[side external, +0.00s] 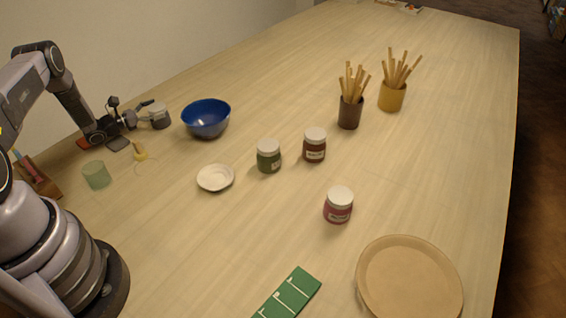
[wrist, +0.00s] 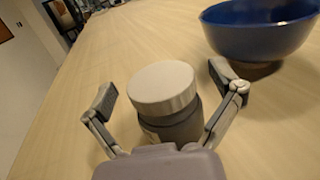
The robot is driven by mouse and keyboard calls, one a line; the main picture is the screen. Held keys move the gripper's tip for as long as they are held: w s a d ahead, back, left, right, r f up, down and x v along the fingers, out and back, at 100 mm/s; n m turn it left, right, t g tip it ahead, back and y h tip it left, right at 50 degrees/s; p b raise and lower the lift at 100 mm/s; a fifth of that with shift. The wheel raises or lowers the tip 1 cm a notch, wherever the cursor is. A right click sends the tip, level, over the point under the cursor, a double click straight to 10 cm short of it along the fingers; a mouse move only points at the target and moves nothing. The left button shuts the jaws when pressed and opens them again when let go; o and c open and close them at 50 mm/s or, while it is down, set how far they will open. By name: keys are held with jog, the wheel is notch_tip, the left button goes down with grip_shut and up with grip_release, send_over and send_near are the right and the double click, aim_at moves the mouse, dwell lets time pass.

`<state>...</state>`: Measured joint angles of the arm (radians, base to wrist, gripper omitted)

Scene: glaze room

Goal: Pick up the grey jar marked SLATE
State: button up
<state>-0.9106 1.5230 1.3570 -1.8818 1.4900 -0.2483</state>
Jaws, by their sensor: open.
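A grey jar with a pale lid (wrist: 172,112) stands upright on the table in the wrist view. Its label is mostly hidden, and I cannot read it. In the side view the grey jar (side external: 159,117) stands left of the blue bowl. My gripper (wrist: 165,88) is open, with one finger on each side of the jar. Gaps show between the fingers and the jar. The gripper also shows low over the table in the side view (side external: 148,112).
A blue bowl (side external: 206,120) stands close right of the jar, also in the wrist view (wrist: 258,32). A green-tinted cup (side external: 96,175) and a small yellow item (side external: 140,153) are nearer my base. A green jar (side external: 268,157), other jars and a white dish (side external: 215,178) stand farther right.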

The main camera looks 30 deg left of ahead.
jog(key=c, duration=1.4)
jog(key=shift+o, duration=0.2)
